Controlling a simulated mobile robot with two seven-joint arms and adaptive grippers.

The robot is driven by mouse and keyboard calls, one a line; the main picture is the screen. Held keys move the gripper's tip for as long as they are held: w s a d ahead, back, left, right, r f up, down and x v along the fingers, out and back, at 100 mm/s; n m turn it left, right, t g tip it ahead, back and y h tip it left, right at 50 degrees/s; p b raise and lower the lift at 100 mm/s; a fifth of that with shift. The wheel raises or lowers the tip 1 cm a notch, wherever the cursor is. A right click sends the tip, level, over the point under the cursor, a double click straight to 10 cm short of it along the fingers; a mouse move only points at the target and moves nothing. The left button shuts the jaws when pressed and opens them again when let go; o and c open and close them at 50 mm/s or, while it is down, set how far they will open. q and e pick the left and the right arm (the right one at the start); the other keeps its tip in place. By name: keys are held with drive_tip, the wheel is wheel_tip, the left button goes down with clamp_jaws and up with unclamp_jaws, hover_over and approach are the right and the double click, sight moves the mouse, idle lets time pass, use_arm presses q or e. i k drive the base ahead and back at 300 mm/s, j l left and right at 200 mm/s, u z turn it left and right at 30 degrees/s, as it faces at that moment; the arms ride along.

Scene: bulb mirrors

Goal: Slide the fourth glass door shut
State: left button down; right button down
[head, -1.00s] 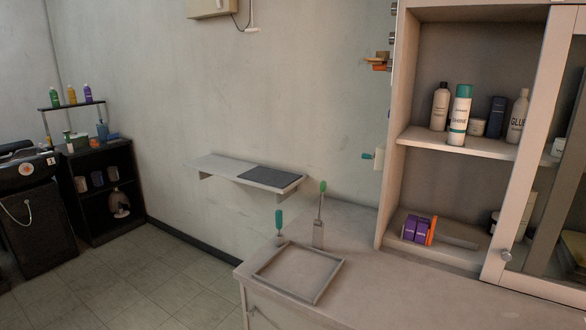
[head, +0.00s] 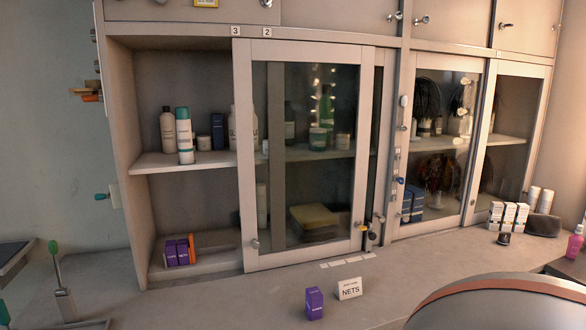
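A long wall cabinet has framed glass doors in the head view. A glass door (head: 305,262) covers the middle of the left section, with a small knob at each lower side. Another door frame (head: 378,150) shows behind its right edge. The left part of that section is uncovered. In the right section, one glass door (head: 438,222) stands at the left, and another frame (head: 537,110) borders the right part. Number tags 3 and 2 sit above the left section; no tag for a fourth door is readable, so I cannot tell which it is. Neither gripper is in view.
A counter (head: 210,305) runs below the cabinet. A purple box (head: 314,303) and a NETS card (head: 349,289) stand on it. White boxes (head: 509,216) and a pink bottle (head: 575,243) are at the right. A rounded brown shape (head: 500,300) blocks the lower right foreground.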

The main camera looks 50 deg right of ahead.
sight(244, 50)
drive_tip(key=z, duration=1.7)
